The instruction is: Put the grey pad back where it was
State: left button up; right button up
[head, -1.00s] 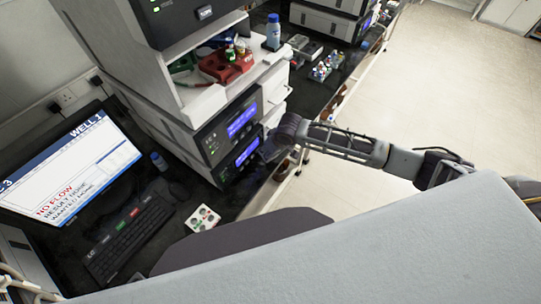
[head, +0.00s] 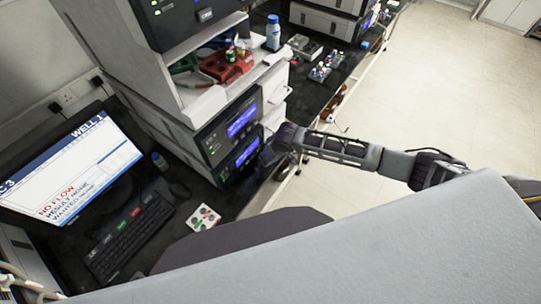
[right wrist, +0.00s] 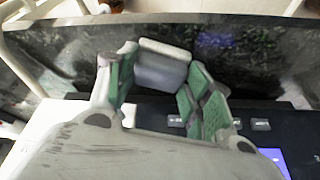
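A grey pad (right wrist: 162,68), a small rounded block with a paler top edge, shows in the right wrist view between the green-lined fingers of my right gripper (right wrist: 161,80). The fingers meet its two sides, so it looks held, over the dark bench surface. In the head view my right gripper (head: 273,152) is beside the front of the lower instrument (head: 238,150) with blue displays. The pad cannot be made out there. My left gripper is not in view.
The instrument's front with labelled buttons (right wrist: 215,123) is close below my fingers in the wrist view. A monitor (head: 70,170), keyboard (head: 130,230) and white button box (head: 203,218) are on the left of the bench.

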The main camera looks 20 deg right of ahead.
jog(key=o, duration=0.4)
jog(key=shift+v, duration=6.05)
